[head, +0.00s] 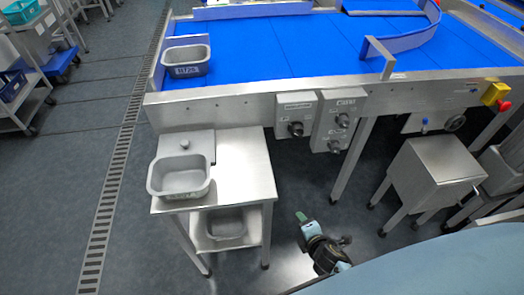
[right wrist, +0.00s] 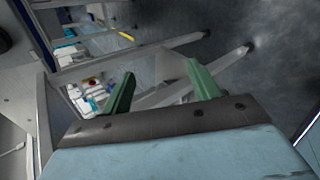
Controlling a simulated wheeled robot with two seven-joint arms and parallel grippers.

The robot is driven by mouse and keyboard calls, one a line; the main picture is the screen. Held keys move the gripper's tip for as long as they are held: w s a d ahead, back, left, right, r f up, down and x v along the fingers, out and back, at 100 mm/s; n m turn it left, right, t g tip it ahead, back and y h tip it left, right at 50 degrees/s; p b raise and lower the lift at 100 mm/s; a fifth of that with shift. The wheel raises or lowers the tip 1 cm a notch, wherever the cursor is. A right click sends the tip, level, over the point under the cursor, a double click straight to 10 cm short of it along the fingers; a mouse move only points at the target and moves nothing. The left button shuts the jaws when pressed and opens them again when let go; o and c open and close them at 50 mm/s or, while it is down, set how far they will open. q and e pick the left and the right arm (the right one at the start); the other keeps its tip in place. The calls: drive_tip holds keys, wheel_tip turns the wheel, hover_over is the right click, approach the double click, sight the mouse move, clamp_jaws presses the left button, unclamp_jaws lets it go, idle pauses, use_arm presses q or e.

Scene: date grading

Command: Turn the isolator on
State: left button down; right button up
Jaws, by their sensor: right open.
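Two grey control boxes are fixed to the front rail of the blue conveyor. The left box (head: 296,104) has one dark rotary knob (head: 296,129). The right box (head: 336,106) has dark knobs, one (head: 342,120) above another (head: 334,146). Their labels are too small to read, so I cannot tell which is the isolator or how its knob is set. My right gripper (head: 301,217) is low over the floor, in front of and below the boxes, apart from them. In the right wrist view its green fingers (right wrist: 160,88) are open with nothing between them. My left gripper is not in view.
A steel table (head: 240,165) with a grey tub (head: 180,178) stands left of my right gripper. A steel cabinet (head: 440,165) stands to the right. A yellow box with a red button (head: 496,94) is on the rail at far right.

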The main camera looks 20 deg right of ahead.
drive_tip(key=w+d+r+n+t+h+b, duration=0.1)
drive_tip(key=w+d+r+n+t+b, duration=0.1)
drive_tip(key=w+r+n+t+b, duration=0.35)
drive_tip(key=n+t+h+b, duration=0.2)
drive_tip(key=n+b, duration=0.2)
drive_tip(key=n, duration=0.3)
approach(298, 136)
drive_tip(key=x, duration=0.4)
drive_tip(key=shift+w+d+f, duration=0.1)
drive_tip(key=shift+f, duration=0.05)
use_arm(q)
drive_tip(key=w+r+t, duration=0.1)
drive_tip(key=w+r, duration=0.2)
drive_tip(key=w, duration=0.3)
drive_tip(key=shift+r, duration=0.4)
use_arm(e)
drive_tip(key=shift+x, duration=3.15)
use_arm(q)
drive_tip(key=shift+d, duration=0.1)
use_arm(e)
drive_tip(key=c, duration=1)
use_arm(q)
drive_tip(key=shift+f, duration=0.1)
